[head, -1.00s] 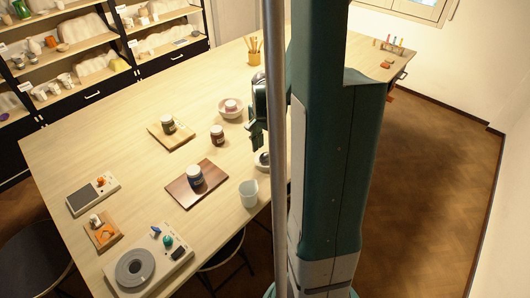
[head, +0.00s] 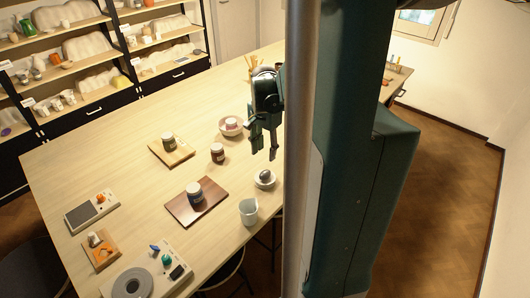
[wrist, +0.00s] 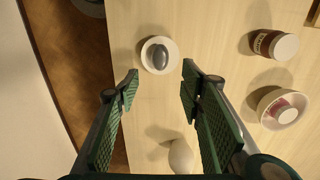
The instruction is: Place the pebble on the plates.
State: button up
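The pebble (wrist: 160,55) is a smooth dark grey oval. It lies in a small round white dish (wrist: 146,64), which also shows near the table's right edge in the head view (head: 257,184). My gripper (head: 262,154) points down over the table, just behind the dish in the head view. In the wrist view, its two green-padded fingers (wrist: 160,72) are wide apart with nothing between them, and the dish appears just beyond the tips. I cannot make out a clear stack of plates in either view.
A brown jar (head: 217,153) and a pale bowl (head: 222,133) holding a pinkish item stand left of my gripper. A dark board (head: 180,208) carries another jar. A pale rounded object (wrist: 181,156) lies below the fingertips in the wrist view.

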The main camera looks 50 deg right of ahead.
dwell(0.7)
jog(key=s+a+r+n+t, duration=0.2)
jog(key=a+r+n, duration=0.2)
jog(key=a, duration=0.8)
jog(key=s+a+r+n+t, duration=0.2)
jog(key=a+r+n, duration=0.3)
jog(key=a, duration=0.8)
jog(key=s+a+r+n+t, duration=0.2)
jog(key=a+r+n+t, duration=0.1)
jog(key=a+n, duration=0.6)
jog(key=a+r, duration=0.1)
jog(key=a, duration=0.2)
jog(key=shift+a+r, duration=0.25)
jog(key=shift+r, duration=0.05)
jog(key=shift+s+f, duration=0.1)
notch_tip(320, 180, down, 8)
jog(key=b, duration=0.8)
jog(key=shift+f, duration=0.15)
